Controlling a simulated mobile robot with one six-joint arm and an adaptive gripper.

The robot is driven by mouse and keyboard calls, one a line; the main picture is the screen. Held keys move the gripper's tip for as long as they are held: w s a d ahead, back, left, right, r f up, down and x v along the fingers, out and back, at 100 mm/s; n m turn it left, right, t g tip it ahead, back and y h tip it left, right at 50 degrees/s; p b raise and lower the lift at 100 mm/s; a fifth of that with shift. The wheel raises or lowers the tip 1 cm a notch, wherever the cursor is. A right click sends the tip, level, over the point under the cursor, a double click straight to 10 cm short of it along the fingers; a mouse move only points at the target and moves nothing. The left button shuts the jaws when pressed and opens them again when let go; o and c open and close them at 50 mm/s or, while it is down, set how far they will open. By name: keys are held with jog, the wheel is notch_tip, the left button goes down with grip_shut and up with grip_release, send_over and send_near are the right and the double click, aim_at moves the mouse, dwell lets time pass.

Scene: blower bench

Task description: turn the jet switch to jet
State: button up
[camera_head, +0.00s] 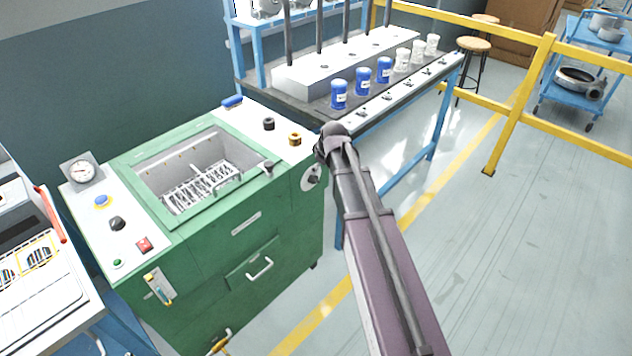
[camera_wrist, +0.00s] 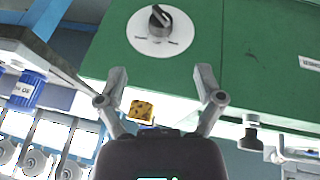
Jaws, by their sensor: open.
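The jet switch (camera_wrist: 160,20) is a black pointer knob on a round silver plate on the green machine's side. Small labels flank the knob, too small to read. In the head view the switch plate (camera_head: 311,179) shows near the machine's right edge, partly behind my arm. My gripper (camera_wrist: 161,74) is open and empty in the wrist view. Its two fingers are spread apart, and the switch sits beyond the fingertips, in line with the gap between them, not touched. In the head view my wrist end (camera_head: 332,143) is by the machine's right corner, and the fingers are hidden.
A dark-topped bench (camera_head: 300,108) with blue and white cans stands close behind my wrist. The floor (camera_head: 480,260) on the right is clear.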

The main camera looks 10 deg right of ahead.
aim_at(315, 178)
jog(key=shift+b+x, duration=5.1)
jog(key=shift+x, duration=0.9)
jog(key=c, duration=1.1)
